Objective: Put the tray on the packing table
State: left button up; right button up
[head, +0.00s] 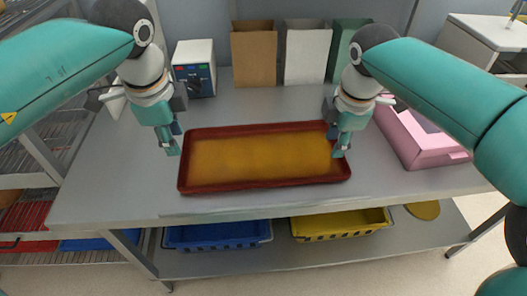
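The tray (262,186) has a dark red rim and a golden-brown inside. It is level over the grey packing table (110,185), close to its front edge. I cannot tell whether it rests fully on the top. My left gripper (172,150) points down just outside the tray's left end, with a small gap seeming to show. My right gripper (340,152) points down at the right end and overlaps the rim in view. The fingertips are small and seen from above, so whether either is closed on the rim is unclear.
A white box with a blue panel (195,68) and brown (254,55), white (306,55) and green (345,45) bags stand at the back. A pink box (420,135) is at right. Blue (215,235) and yellow (340,223) crates sit below. A wire rack (60,135) is left.

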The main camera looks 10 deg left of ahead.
pick_arm(q)
notch_tip(320, 180, up, 6)
jog(key=s, duration=0.1)
jog(key=shift+d+r, duration=0.15)
jog(key=shift+r, duration=0.1)
pick_arm(e)
notch_tip(320, 180, up, 12)
jog(key=s, duration=0.2)
jog(key=shift+d+f, duration=0.15)
jog(key=shift+d, duration=0.05)
pick_arm(q)
jog(key=shift+s, duration=0.1)
pick_arm(e)
jog(key=shift+s, duration=0.1)
